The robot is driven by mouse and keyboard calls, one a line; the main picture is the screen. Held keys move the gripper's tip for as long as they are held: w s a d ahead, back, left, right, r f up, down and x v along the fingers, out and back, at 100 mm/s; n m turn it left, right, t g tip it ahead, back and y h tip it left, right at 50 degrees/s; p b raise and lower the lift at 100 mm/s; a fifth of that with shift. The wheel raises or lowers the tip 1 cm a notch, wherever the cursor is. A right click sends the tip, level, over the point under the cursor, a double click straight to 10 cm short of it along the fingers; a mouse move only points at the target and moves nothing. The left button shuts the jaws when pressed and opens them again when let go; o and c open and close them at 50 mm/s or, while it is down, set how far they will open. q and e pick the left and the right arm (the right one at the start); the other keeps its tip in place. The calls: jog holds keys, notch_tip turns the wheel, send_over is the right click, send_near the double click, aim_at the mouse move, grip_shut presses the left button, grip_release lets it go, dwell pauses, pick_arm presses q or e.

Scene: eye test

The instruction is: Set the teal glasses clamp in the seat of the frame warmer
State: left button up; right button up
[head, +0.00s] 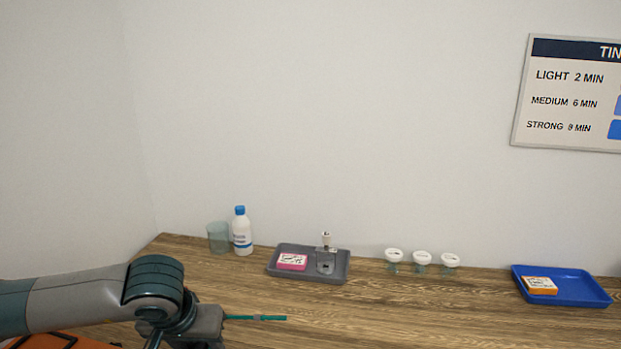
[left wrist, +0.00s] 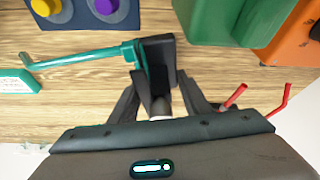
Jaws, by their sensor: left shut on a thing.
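My left gripper (head: 221,319) is low in the head view, shut on the teal glasses clamp (head: 262,317), whose thin bar points right. In the left wrist view, the dark jaws of my left gripper (left wrist: 157,62) hold one end of the clamp (left wrist: 85,56). Its long bar reaches left to a short bent end, above the wood. The jaws hide the gripped end. I cannot pick out the frame warmer or its seat for certain. A blue-grey block (left wrist: 88,12) with a yellow and a purple round part is cut off at the top left of that view. My right gripper is not in view.
The wooden table (head: 400,315) holds a grey tray (head: 340,272) with a pink box and a small metal device, white-topped cups (head: 422,258), a blue tray (head: 595,297), a bottle (head: 242,235) and a tumbler (head: 218,238). Green (left wrist: 215,22) and orange (left wrist: 297,40) bodies stand near the wrist.

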pick_arm(q)
jog(key=shift+r, duration=0.1)
